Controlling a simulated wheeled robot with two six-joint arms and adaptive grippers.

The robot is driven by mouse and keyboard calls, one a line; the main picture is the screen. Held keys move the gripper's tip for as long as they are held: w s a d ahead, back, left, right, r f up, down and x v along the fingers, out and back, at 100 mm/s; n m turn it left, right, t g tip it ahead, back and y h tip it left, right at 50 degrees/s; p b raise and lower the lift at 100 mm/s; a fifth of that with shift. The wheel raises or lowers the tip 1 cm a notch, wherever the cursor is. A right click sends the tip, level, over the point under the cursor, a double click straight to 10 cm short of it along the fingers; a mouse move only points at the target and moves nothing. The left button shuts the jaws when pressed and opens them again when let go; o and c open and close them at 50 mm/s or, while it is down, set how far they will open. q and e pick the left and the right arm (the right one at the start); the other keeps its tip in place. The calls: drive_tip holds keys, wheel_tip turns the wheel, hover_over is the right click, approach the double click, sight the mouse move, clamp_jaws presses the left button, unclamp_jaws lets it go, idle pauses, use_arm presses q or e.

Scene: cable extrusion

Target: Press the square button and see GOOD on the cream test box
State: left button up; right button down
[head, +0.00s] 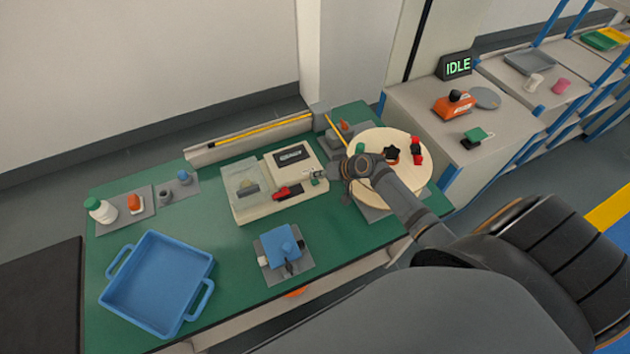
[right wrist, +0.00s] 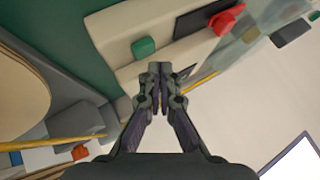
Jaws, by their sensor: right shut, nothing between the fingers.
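The cream test box (head: 262,208) stands on the green bench, with a clear cover on its left and a red lever (head: 287,192) in front. Its dark display (head: 290,156) carries pale lettering too small to read. The green square button (head: 315,182) is at the box's right end; it also shows in the right wrist view (right wrist: 143,47). My right gripper (head: 319,174) is shut and empty, right by the button. In the right wrist view its fingertips (right wrist: 158,69) point toward the box and look a little apart from the button. My left gripper is not in view.
A round wooden disc (head: 372,141) bearing small parts lies close under my right arm. A blue tray (head: 158,285) and a blue fixture (head: 281,245) are on the bench's left and front. A separate sign (head: 458,66) on the right cabinet reads IDLE.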

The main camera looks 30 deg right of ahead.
sight(317, 182)
drive_tip(key=shift+f, duration=0.1)
drive_tip(key=shift+f, duration=0.3)
drive_tip(key=shift+f+b, duration=0.5)
drive_tip(key=shift+b, duration=0.15)
idle(0.5)
drive_tip(key=shift+r, duration=0.15)
drive_tip(key=shift+r+p, duration=0.8)
drive_tip(key=shift+p, duration=0.1)
wheel_tip(317, 182, up, 5)
drive_tip(key=p, duration=0.5)
